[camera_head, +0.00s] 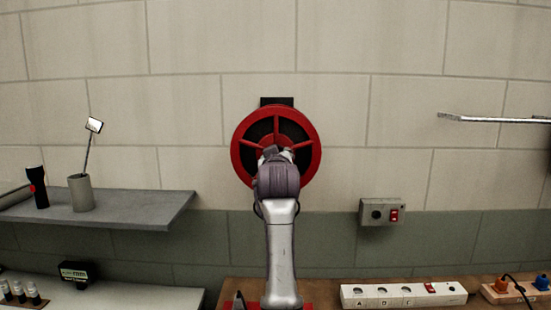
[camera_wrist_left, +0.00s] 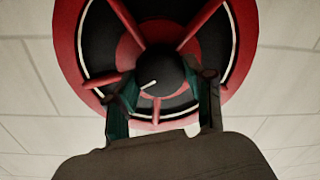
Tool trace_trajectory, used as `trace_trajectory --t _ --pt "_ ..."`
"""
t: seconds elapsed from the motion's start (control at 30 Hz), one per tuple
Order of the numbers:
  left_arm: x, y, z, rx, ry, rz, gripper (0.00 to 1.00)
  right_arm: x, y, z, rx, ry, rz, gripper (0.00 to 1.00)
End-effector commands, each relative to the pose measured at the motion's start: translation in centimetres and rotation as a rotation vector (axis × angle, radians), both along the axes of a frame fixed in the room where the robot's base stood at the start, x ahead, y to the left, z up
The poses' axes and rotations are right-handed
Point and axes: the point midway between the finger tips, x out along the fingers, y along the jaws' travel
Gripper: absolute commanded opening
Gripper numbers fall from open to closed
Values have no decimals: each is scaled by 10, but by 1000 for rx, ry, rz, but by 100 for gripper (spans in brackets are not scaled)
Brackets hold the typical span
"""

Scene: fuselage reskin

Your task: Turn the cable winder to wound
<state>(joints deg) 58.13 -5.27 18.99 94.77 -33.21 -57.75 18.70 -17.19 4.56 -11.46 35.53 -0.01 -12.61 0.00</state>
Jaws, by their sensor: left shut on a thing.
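The cable winder (camera_head: 242,134) is a red spoked wheel with a dark inside, mounted on the wall in the middle of the head view. It fills the upper part of the left wrist view (camera_wrist_left: 68,45). Its dark round hub (camera_wrist_left: 160,68) carries a short white mark. My left gripper (camera_head: 275,153) is in front of the wheel's centre and hides the hub in the head view. In the left wrist view its two fingers (camera_wrist_left: 165,88) are on either side of the hub, shut on it. My right gripper is in neither view.
A grey shelf (camera_head: 140,208) at left bears a torch (camera_head: 38,188) and a cup (camera_head: 81,194) with a mirror on a stick. A switch box (camera_head: 382,212) is on the wall at right. A power strip (camera_head: 405,295) lies below. The wall around the wheel is clear.

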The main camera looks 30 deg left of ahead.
Motion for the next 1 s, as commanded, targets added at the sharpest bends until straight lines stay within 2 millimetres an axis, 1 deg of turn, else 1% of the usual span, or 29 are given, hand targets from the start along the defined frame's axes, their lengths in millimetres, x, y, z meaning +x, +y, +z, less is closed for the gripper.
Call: trace_trajectory --t 0.03,0.6,0.8,1.0 --pt "1 -2 -3 -46 -16 -3 18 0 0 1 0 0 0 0" --pt "1 -1 -1 -500 -293 -1 18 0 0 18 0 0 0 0" --pt "1 -1 -1 -626 -371 -1 18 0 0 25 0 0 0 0" --pt "1 -1 -1 -713 -426 1 18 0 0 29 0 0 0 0"
